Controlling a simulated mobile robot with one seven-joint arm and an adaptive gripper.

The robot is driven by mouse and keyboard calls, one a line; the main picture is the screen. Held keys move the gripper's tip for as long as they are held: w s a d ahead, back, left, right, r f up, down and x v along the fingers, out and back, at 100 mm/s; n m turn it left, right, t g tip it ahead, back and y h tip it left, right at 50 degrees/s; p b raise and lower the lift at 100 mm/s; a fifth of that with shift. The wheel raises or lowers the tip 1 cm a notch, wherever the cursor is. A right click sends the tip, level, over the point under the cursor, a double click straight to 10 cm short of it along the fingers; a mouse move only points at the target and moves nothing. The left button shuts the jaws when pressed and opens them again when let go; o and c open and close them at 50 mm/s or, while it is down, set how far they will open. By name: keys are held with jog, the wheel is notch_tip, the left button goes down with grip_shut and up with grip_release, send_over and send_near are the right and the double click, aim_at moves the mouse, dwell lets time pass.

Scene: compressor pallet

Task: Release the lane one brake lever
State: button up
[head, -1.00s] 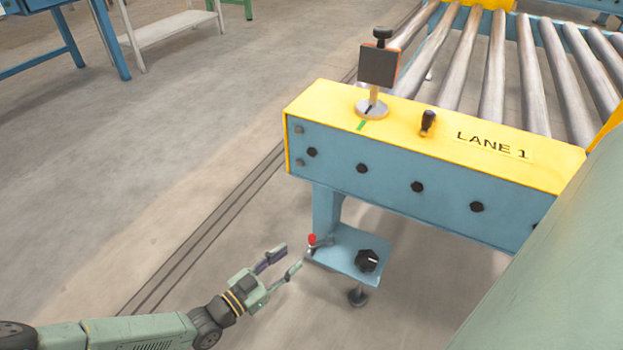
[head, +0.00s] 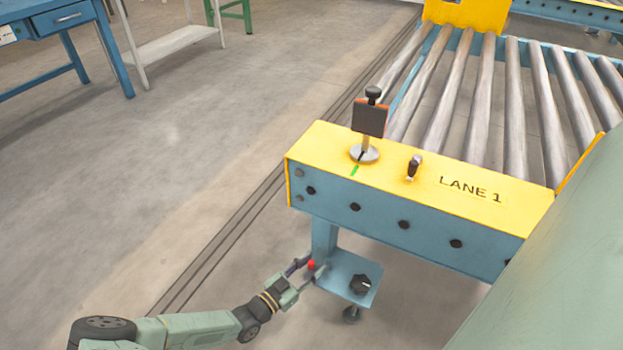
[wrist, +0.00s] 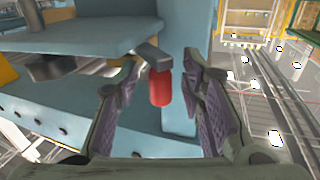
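A small lever with a red knob (head: 311,265) sits at the left edge of the low blue shelf under the lane 1 conveyor end. In the wrist view its red grip (wrist: 160,88) hangs on a short grey arm (wrist: 153,56). My gripper (head: 307,270) is open, with one finger on each side of the red knob. In the wrist view, gaps show between the knob and both fingers (wrist: 165,80), the right gap wider. The fingers do not visibly touch it.
Rollers lie behind.

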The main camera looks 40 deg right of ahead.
jog(key=shift+d, duration=0.2)
grip_shut()
dwell(0.4)
